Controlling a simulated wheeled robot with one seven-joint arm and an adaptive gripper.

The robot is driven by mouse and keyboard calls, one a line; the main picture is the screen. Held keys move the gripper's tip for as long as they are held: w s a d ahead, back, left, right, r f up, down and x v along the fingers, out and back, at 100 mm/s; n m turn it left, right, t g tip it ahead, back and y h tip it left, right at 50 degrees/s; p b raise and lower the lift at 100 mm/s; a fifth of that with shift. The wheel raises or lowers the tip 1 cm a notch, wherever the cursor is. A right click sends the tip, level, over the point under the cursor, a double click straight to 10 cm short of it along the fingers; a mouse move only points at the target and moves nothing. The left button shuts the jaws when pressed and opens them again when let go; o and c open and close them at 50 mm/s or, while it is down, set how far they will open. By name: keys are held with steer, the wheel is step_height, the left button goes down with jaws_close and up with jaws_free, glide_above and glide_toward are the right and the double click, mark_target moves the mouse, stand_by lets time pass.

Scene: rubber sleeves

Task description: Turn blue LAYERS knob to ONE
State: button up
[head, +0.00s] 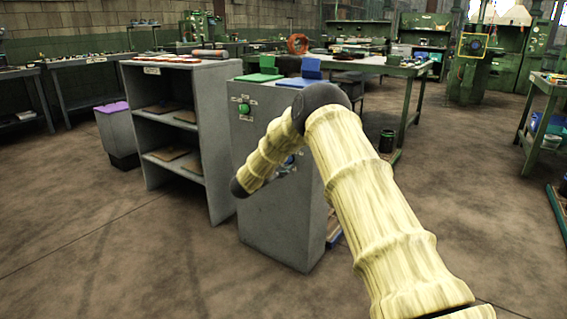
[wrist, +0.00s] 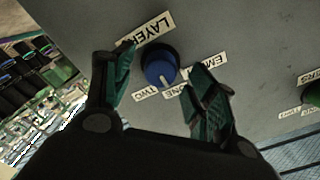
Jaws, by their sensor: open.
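The blue LAYERS knob (wrist: 158,62) is on a grey panel in the wrist view, with a LAYERS label (wrist: 152,27) above it. Labels TWO (wrist: 145,94), ONE (wrist: 175,91) and EMPTY (wrist: 207,68) sit around its lower and right side. Its pale pointer mark faces down, between TWO and ONE and closer to ONE. My gripper (wrist: 164,76) is open, with one dark green finger left of the knob and one right of it. I cannot tell whether either finger touches it. In the head view the knob (head: 290,160) is partly hidden by my arm.
The grey cabinet (head: 262,215) also carries a green knob (head: 244,108) with labels, and green and blue bins on top. A grey shelf (head: 218,140) stands at its left. Circuit boards (wrist: 45,125) lie at the wrist view's left. Floor in front is clear.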

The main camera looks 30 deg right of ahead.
steer(key=v, duration=1)
steer(key=shift+a+f, duration=0.1)
steer(key=s+a+f+n+t+y, duration=0.1)
steer(key=s+a+f+n+y, duration=0.3)
steer(key=f, duration=0.5)
steer(key=s+a+f+n+t+y, duration=0.1)
steer(key=s+a+f+n+y, duration=0.1)
steer(key=s+a+f+n, duration=0.6)
steer(key=s+a+f+n+t+y, duration=0.1)
steer(key=s+a+f+y, duration=0.2)
steer(key=f, duration=0.8)
steer(key=s+a+f+n+g+y, duration=0.25)
steer(key=s+f, duration=0.25)
steer(key=s, duration=0.6)
steer(key=s+a+f+n+g+y, duration=0.2)
steer(key=s+a+f, duration=0.25)
steer(key=s, duration=0.55)
steer(key=s+a+f+n+g+y, duration=0.25)
steer(key=s+f, duration=0.25)
steer(key=s, duration=0.6)
steer(key=s+a+r+n+g, duration=0.1)
steer(key=s+n+g, duration=0.15)
steer(key=s, duration=1.25)
step_height(320, 180, up, 37)
steer(key=p, duration=3.7)
steer(key=shift+w+r+y, duration=0.15)
steer(key=shift+w+y, duration=0.1)
steer(key=shift+y, duration=0.05)
